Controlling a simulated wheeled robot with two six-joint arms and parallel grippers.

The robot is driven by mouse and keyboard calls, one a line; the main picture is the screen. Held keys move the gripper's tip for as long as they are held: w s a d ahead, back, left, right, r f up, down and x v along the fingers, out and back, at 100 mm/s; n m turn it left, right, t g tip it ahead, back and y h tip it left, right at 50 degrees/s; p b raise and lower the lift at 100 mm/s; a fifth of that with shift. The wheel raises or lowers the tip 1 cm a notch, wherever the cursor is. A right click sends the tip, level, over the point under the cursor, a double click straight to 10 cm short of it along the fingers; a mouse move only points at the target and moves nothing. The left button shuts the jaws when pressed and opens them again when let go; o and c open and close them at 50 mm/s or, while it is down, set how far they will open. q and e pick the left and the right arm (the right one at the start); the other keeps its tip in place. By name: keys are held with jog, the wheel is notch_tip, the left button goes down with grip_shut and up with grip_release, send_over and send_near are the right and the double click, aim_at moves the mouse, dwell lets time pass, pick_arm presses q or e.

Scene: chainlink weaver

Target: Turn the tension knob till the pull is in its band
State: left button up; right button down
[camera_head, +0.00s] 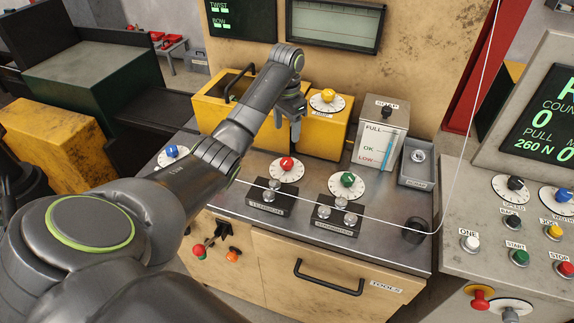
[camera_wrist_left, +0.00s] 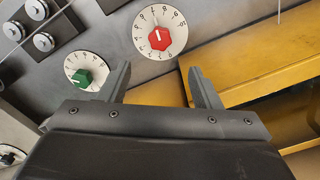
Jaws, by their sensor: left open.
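A red knob (camera_head: 287,163) on a white numbered dial sits on the grey bench top; it also shows in the left wrist view (camera_wrist_left: 160,38), just beyond my fingertips. A green knob (camera_head: 347,180) on a similar dial is to its right. A blue knob (camera_head: 172,151) is at the left and a yellow knob (camera_head: 328,95) is on the yellow housing. I cannot read which knob is for tension. A screen (camera_head: 540,120) at the right reads PULL 260 N. My left gripper (camera_head: 287,130) is open and empty, pointing down above and behind the red knob, apart from it.
Two roller blocks (camera_head: 270,198) (camera_head: 338,215) stand in front of the dials, with a thin wire running past them to a dark guide (camera_head: 415,230). The yellow housing (camera_head: 322,135) is close to my left gripper. A soap tank (camera_head: 380,132) stands at the back right.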

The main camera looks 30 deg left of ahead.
pick_arm(q)
jog(key=p, duration=0.1)
send_over(287, 161)
notch_tip(287, 161, down, 5)
jog(key=shift+f, duration=0.1)
notch_tip(287, 161, down, 6)
jog(key=shift+r+p, duration=0.1)
jog(key=shift+p, duration=0.3)
jog(key=shift+f, duration=0.75)
pick_arm(e)
jog(key=shift+w+r, duration=0.6)
jog(key=shift+w, duration=0.15)
pick_arm(q)
jog(key=shift+c, duration=0.4)
